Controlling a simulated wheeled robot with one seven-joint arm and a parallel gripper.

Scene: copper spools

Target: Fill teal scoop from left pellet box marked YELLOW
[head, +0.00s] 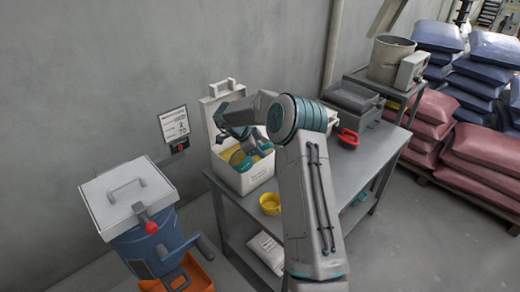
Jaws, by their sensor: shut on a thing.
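A white pellet box (241,184) stands open at the left end of the grey table, its lid (215,108) raised behind it against the wall. Yellow contents show inside it. My gripper (238,141) is low over the box mouth, small and partly hidden by my arm. It is shut on what looks like the teal scoop (239,158), whose teal shape is inside the box opening among the yellow. I cannot tell how full the scoop is. No YELLOW marking is readable on the box.
A yellow scoop or cup (270,204) sits on the table in front of the box. A red scoop (348,138) lies farther right, near grey trays (352,98). A blue bin (150,238) with a grey lid stands left of the table. Stacked sacks (490,150) are far right.

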